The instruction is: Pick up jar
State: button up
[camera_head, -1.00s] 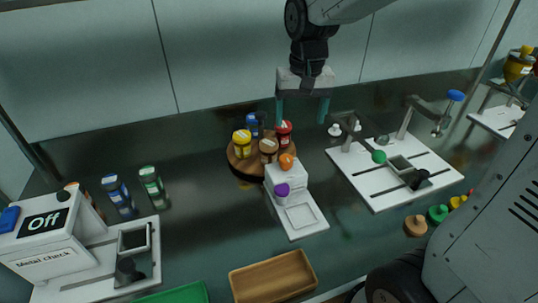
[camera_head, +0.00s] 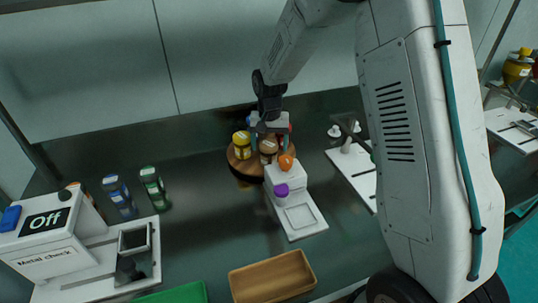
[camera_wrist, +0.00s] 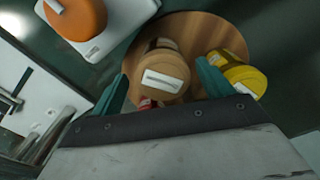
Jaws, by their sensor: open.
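Several jars stand on a round wooden turntable (camera_head: 240,166) at the back of the bench. A brown-lidded jar with a white label (camera_head: 268,148) is at the front of it; it also shows in the wrist view (camera_wrist: 164,78). A yellow jar (camera_head: 241,146) is to its left, and is at the right in the wrist view (camera_wrist: 244,76). The red jar (camera_wrist: 148,103) and a blue jar are mostly hidden behind my gripper. My gripper (camera_head: 270,136) is open above the turntable, with its teal fingers (camera_wrist: 161,85) on either side of the brown-lidded jar in the wrist view.
Metal check box (camera_head: 45,235) and two bottles are left. A wooden tray (camera_head: 272,278) lies in front. My arm covers much of the right.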

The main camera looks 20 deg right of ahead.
notch_tip(320, 180, down, 4)
jog(key=shift+a+f, duration=0.15)
jog(key=shift+f, duration=0.05)
jog(key=c, duration=1.2)
jog(key=shift+r, duration=0.2)
